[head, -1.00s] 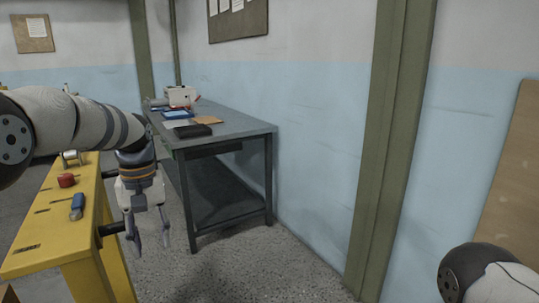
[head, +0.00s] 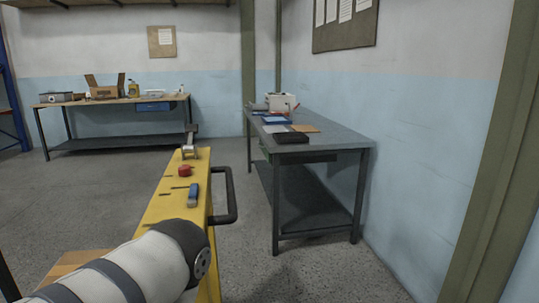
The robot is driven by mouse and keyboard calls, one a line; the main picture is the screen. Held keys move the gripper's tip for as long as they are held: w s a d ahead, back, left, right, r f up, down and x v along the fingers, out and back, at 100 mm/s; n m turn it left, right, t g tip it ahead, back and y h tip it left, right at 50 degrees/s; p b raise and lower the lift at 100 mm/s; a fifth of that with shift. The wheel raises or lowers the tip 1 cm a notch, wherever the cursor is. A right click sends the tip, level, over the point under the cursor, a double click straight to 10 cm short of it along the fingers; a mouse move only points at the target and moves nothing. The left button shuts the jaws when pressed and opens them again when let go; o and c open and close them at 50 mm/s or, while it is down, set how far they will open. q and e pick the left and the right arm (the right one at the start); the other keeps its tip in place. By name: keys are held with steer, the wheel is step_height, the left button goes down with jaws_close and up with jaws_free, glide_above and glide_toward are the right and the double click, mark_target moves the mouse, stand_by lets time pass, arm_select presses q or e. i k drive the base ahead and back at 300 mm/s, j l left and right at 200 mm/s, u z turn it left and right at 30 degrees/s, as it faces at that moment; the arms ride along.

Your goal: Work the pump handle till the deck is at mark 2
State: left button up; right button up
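A yellow stand (head: 172,205) is in the lower middle of the head view, its long narrow top running away from me. On top are a red knob (head: 185,170), a blue-and-grey piece (head: 193,195) and several dark slots. A grey upright lever or bracket (head: 190,143) stands at its far end. A black bar handle (head: 231,195) sticks out from its right side. I cannot tell which of these is the pump handle. No deck or numbered mark is readable. My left arm covers the stand's near end; its gripper is out of sight. My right gripper is also out of view.
A grey table (head: 335,141) with boxes and folders stands right of the stand, against the wall. A workbench (head: 68,104) with a cardboard box (head: 104,90) is at the back left. Open floor (head: 90,190) lies left of the stand and between stand and table.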

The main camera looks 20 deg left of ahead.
mark_target(190, 130)
steer(key=u, duration=2)
steer(key=i+l+u, duration=0.2)
steer(key=l, duration=0.7)
steer(key=l+u, duration=0.15)
steer(key=l, duration=0.7)
